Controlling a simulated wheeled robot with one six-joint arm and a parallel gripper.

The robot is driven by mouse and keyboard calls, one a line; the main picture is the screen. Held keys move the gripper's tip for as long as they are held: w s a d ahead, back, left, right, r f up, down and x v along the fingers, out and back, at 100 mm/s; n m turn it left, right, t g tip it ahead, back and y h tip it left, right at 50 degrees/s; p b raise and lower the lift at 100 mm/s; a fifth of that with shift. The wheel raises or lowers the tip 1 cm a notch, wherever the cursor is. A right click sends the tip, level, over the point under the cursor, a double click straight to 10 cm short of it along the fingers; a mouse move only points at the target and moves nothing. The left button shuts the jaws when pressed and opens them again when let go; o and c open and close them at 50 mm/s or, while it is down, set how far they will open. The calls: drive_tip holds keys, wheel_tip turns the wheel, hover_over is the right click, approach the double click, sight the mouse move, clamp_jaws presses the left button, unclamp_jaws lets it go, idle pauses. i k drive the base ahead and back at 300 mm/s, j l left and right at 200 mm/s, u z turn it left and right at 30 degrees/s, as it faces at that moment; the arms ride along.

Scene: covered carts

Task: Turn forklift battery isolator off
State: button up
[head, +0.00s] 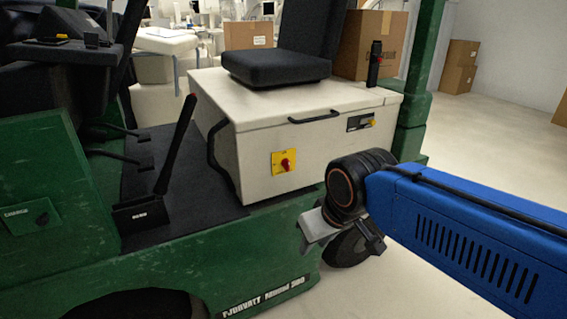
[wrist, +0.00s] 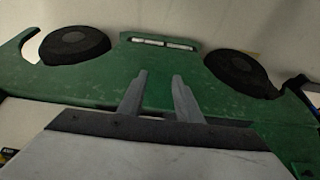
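The green forklift (head: 70,180) fills the left of the head view, with a cream battery cover (head: 250,130) under the seat. The isolator is a red rotary knob (head: 287,164) on a yellow plate (head: 277,156), on the near face of the cover. Which position the knob is in is too small to tell. My gripper (head: 318,228) hangs below and right of the isolator, apart from it. In the wrist view, my gripper's two grey fingers (wrist: 159,76) are spread apart and empty, over the green forklift side (wrist: 90,85). The isolator is not in the wrist view.
A black lever (head: 175,145) rises from the forklift floor. The cover has a black handle (head: 315,117) and a small panel (head: 360,121). A green post (head: 415,90) stands at its right. Cardboard boxes (head: 460,65) stand behind; the floor at right is clear.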

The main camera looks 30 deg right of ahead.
sight(286, 163)
drive_tip(key=k+j, duration=0.75)
drive_tip(key=j+z, duration=0.05)
